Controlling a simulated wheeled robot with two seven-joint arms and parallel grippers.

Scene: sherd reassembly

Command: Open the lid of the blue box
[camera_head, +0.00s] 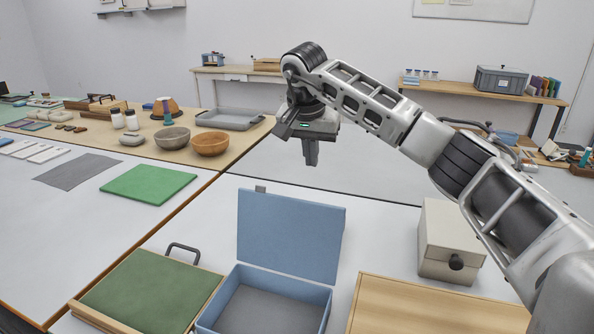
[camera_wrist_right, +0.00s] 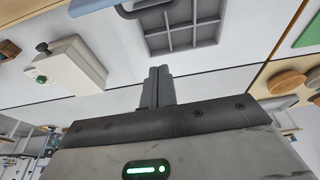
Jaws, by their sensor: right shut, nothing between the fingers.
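The blue box (camera_head: 285,284) stands open on the near table, with its grey inner floor showing. Its lid (camera_head: 290,235) is raised, leaning back slightly from the rear edge, with a small grey tab (camera_head: 260,189) at its top left. The box's front is cut off by the picture's lower edge. My right gripper (camera_head: 311,163) hangs in the air above and beyond the lid, pointing down and apart from it. In the right wrist view its fingers (camera_wrist_right: 158,75) are together with nothing between them. My left gripper does not show.
A green-topped board (camera_head: 150,290) with a dark handle lies left of the box. A wooden board (camera_head: 435,308) and a cream box (camera_head: 450,235) with a black knob are on the right. Bowls (camera_head: 211,143) stand on the farther table. A grey gridded piece (camera_wrist_right: 182,28) shows in the wrist view.

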